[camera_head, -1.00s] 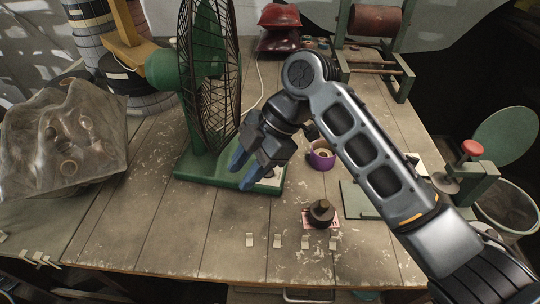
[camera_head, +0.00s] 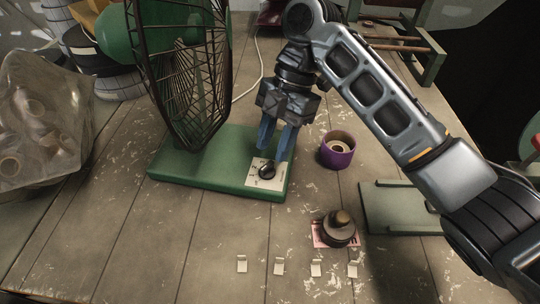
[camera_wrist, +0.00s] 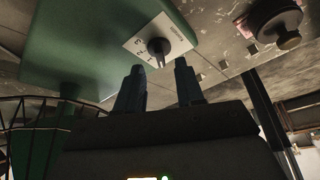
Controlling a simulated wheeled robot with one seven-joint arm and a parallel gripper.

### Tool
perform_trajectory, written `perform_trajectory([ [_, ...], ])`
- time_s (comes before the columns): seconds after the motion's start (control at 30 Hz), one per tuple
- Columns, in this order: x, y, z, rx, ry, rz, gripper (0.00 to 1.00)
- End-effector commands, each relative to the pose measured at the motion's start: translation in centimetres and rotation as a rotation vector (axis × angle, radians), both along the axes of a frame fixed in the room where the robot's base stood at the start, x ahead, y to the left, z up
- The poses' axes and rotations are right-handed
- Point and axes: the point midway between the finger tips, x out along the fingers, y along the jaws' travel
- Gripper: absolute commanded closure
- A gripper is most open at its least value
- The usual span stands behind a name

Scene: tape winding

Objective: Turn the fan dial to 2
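The green fan (camera_head: 180,75) stands on the wooden table with its base (camera_head: 190,165) flat. Its dial (camera_head: 266,171) is a dark round knob on a white plate (camera_head: 252,183) at the base's right front corner. In the wrist view, the dial (camera_wrist: 157,47) shows beyond the fingertips, with numbers on the plate beside it. I cannot tell for sure which number it points at. My gripper (camera_head: 275,148) points down just above and behind the dial. Its two blue-grey fingers are apart with nothing between them. In the wrist view, the gripper (camera_wrist: 159,72) seems short of the knob.
A purple tape roll (camera_head: 337,150) sits right of the fan base. A dark weight (camera_head: 339,228) stands on a pink paper in front. Several small white tabs (camera_head: 279,266) line the front edge. A green plate (camera_head: 400,207) lies at right. A crumpled translucent bag (camera_head: 40,130) is at left.

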Motion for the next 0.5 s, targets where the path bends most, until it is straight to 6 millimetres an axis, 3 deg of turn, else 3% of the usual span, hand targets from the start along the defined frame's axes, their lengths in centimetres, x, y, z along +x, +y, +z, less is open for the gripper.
perform_trajectory([
  [0.2, -0.9, 0.7, -2.7, 0.002, 0.001, 0.001, 0.63],
  [0.5, -1.0, 0.9, -3.3, 0.000, -0.001, 0.000, 0.63],
])
